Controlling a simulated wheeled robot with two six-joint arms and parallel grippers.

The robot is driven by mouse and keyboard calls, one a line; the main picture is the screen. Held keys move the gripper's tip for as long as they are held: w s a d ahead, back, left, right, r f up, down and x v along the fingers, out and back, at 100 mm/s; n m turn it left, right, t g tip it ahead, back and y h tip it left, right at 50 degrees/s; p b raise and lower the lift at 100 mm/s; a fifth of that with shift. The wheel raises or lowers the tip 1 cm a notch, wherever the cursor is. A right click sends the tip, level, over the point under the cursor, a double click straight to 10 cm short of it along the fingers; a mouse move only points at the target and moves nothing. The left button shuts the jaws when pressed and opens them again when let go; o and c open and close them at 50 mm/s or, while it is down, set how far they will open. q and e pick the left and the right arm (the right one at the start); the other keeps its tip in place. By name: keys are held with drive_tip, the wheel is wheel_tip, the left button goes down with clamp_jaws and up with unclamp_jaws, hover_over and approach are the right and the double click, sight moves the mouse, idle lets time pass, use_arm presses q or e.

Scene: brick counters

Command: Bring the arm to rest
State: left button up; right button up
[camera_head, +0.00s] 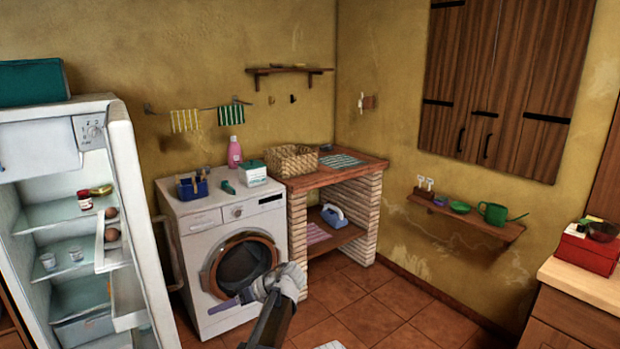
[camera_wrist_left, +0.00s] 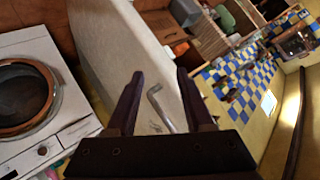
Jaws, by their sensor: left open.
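My left gripper (camera_head: 224,305) is in front of the washing machine (camera_head: 190,228), low near its round door, pointing left in the head view. Its two dark fingers (camera_wrist_left: 160,74) stand apart in the left wrist view, with nothing held between them. Behind the fingers, a pale panel with a bent metal handle (camera_wrist_left: 160,106) shows; it appears to be some way beyond them. The washing machine's door (camera_wrist_left: 27,97) shows at the left of the wrist view. My right gripper is in neither view.
An open fridge (camera_head: 140,200) stands at the left. A brick counter (camera_head: 366,215) with a wicker basket (camera_head: 292,160) is right of the washing machine. A wall shelf (camera_head: 470,222) and a wooden counter (camera_head: 580,285) are at the right. The tiled floor (camera_head: 375,318) between is mostly clear.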

use_arm(q)
drive_tip(key=s+f+m+h, duration=0.55)
drive_tip(key=s+f, duration=0.25)
drive_tip(key=s, duration=0.3)
drive_tip(key=s+d+f+m+h, duration=0.2)
drive_tip(key=s+d+m+h, duration=0.3)
drive_tip(key=s+d+h, duration=0.3)
drive_tip(key=s+d+r+m+y+p, duration=0.3)
drive_tip(key=s+d+r+p, duration=0.3)
drive_tip(key=d+r+p, duration=0.3)
drive_tip(key=shift+s+d+r+m+g+p, duration=0.35)
drive_tip(key=shift+r+p, duration=0.2)
drive_tip(key=shift+p, duration=0.3)
drive_tip(key=shift+w, duration=0.15)
